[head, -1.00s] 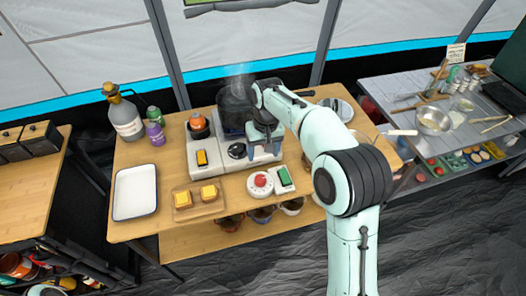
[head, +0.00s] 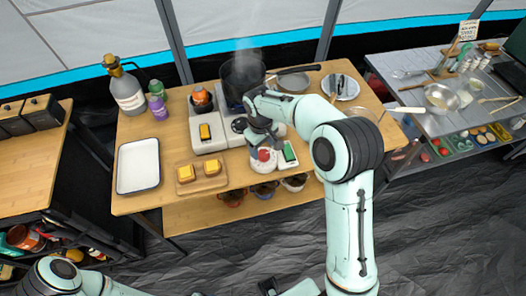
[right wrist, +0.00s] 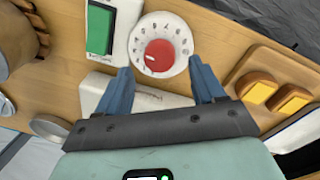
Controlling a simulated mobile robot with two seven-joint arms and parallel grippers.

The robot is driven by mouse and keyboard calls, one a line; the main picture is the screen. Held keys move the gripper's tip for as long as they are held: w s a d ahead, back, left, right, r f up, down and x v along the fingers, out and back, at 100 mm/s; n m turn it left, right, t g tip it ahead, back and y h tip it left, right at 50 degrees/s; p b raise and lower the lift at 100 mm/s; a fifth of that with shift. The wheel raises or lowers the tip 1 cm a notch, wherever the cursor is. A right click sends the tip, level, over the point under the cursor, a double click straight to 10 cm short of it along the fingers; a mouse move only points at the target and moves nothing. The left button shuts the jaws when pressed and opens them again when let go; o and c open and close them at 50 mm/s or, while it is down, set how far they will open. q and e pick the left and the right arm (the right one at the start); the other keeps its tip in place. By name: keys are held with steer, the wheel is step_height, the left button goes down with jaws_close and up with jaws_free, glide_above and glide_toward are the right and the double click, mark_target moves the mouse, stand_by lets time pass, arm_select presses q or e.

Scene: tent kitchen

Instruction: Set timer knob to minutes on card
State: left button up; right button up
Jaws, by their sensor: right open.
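The timer (head: 257,166) is a round white dial with a red knob (head: 264,155), near the front edge of the wooden table. In the right wrist view the red knob (right wrist: 160,55) sits inside a ring of numbers, with a pale pointer mark on its left side. My right gripper (right wrist: 160,72) is open and empty, its blue fingers on either side of the knob's lower part in the picture; contact cannot be told. A small card with writing (head: 468,30) stands at the back of the right-hand table; its text is too small to read. My left gripper cannot be made out.
A white device with a green face (head: 289,152) stands close beside the timer. Behind are a steaming dark pot (head: 242,75) and a pan (head: 293,81). A board with yellow-topped pieces (head: 203,176) and a white tray (head: 138,166) lie to the left.

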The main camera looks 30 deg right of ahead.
mark_target(263, 153)
steer(key=shift+d+f, duration=0.1)
steer(key=shift+f, duration=1.55)
steer(key=c, duration=1)
steer(key=shift+m, duration=0.6)
steer(key=shift+c, duration=0.2)
steer(key=o, duration=1)
steer(key=shift+o, duration=0.2)
steer(key=shift+w+r, duration=0.1)
